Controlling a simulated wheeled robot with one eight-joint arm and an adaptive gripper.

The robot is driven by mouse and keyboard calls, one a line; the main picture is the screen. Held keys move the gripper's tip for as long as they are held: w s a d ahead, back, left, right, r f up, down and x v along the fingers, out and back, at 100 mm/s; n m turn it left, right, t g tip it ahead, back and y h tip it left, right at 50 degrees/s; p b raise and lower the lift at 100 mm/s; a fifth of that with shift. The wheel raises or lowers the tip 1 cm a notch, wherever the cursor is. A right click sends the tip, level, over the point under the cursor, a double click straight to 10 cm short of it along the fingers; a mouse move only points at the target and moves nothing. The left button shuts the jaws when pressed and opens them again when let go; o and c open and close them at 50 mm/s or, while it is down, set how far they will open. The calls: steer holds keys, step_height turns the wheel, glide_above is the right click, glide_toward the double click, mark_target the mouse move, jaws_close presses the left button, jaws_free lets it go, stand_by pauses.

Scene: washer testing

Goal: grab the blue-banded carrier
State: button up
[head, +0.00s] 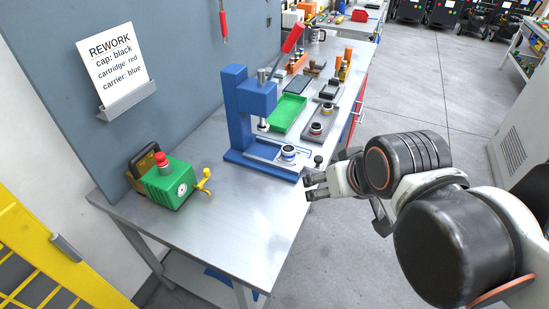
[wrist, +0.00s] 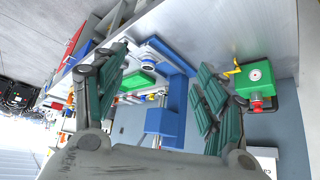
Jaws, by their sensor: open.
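The blue-banded carrier (head: 288,152) is a small round pale piece with a blue band and dark centre. It sits on the base of the blue press (head: 250,105) in the head view. In the wrist view, which is upside down, the press (wrist: 165,122) shows between the fingers; a small round pale piece (wrist: 151,67) on its base looks like the carrier. My gripper (head: 311,187) is open and empty, at the table's right edge, in front and to the right of the carrier and apart from it. Its green-padded fingers (wrist: 163,85) are spread wide.
A green pump box (head: 168,183) with gauge and yellow valve stands at the left. Behind the press are a green tray (head: 288,113) and a dark holder (head: 318,127) with round parts. A rework card (head: 112,60) says carrier: blue. The table's front (head: 240,220) is bare.

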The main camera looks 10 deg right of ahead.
steer(key=w, duration=0.2)
steer(key=n+t+y+b, duration=0.2)
steer(key=n+t+y, duration=0.2)
steer(key=t, duration=0.1)
glide_above(287, 147)
steer(key=s+d, duration=0.5)
steer(key=s, duration=0.7)
step_height(287, 147, down, 14)
steer(key=b+x, duration=0.1)
steer(key=x, duration=0.7)
steer(key=shift+w+a, duration=0.1)
steer(key=shift+a, duration=0.05)
steer(key=shift+a+b+x, duration=0.1)
steer(key=shift+b+x, duration=0.45)
steer(key=shift+x, duration=0.8)
steer(key=shift+a+b+x, duration=0.15)
steer(key=shift+b+x, duration=0.4)
steer(key=shift+x, duration=0.8)
steer(key=shift+s, duration=0.2)
steer(key=c, duration=1.4)
steer(key=shift+o, duration=0.2)
